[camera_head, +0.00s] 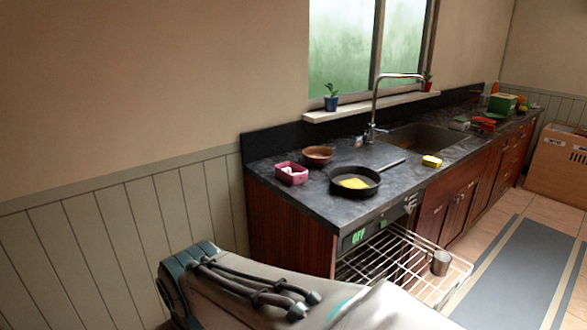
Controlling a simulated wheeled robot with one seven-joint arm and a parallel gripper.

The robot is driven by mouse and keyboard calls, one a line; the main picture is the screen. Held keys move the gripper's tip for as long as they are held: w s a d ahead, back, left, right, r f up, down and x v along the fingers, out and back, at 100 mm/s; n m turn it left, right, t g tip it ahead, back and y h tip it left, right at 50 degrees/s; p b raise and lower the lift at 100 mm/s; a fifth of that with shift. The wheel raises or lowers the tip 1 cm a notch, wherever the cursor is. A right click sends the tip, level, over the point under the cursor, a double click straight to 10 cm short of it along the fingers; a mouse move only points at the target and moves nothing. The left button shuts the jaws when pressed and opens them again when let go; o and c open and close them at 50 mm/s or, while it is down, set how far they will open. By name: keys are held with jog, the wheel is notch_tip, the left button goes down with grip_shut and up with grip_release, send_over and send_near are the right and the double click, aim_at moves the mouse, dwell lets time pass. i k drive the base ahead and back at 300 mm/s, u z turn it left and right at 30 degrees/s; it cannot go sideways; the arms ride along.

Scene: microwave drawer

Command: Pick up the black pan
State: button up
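The black pan (340,189) sits on the dark countertop, near the counter's left end and close to its front edge. Something yellow (354,183) lies inside the pan. My arm shows at the bottom of the view, in front of and below the counter. My gripper is not visible in this view. Nothing covers the pan.
A pink container (291,174) and a brown bowl (318,155) stand left of and behind the pan. A yellow sponge-like item (432,161) lies by the sink (425,137). A wire rack (405,265) with a metal mug (441,262) extends out below the counter.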

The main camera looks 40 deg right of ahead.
aim_at(349, 181)
jog(key=i, duration=2.05)
jog(key=z, duration=3.15)
jog(key=i, duration=1)
jog(key=z, duration=0.05)
